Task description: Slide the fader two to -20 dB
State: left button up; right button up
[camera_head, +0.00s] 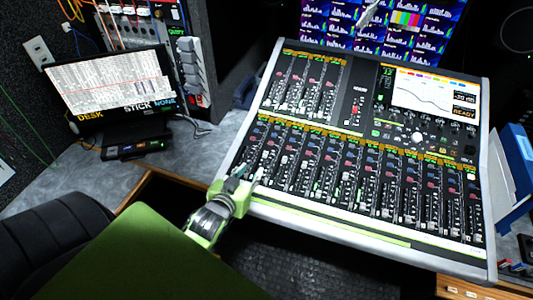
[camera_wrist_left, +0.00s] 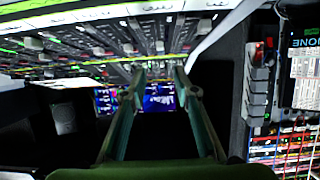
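The mixing console (camera_head: 345,218) stands on the desk with a lower row of faders and a shorter upper bank. My left gripper (camera_head: 250,174) is over the lower row's left end, close to the leftmost faders. I cannot tell which cap is fader two or whether I touch it. In the left wrist view the two fingers (camera_wrist_left: 160,76) stand apart, pointing at the console (camera_wrist_left: 75,50), with a fader cap (camera_wrist_left: 160,47) just beyond the gap. The console screen (camera_head: 422,92) shows a curve, a dB value too small to read surely, and "READY". My right gripper is not in view.
A monitor (camera_head: 110,90) reading "DESK STICK NONE" stands at the left on the grey desk (camera_head: 75,178). A cable rack (camera_head: 135,25) is behind it. A black chair (camera_head: 50,235) is at lower left. Blue binders (camera_head: 512,165) stand right of the console.

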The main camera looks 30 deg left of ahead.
aim_at(265, 153)
pick_arm(q)
jog(key=p+x, duration=0.1)
jog(key=x, duration=1.2)
jog(key=shift+w+f, duration=0.1)
grip_shut()
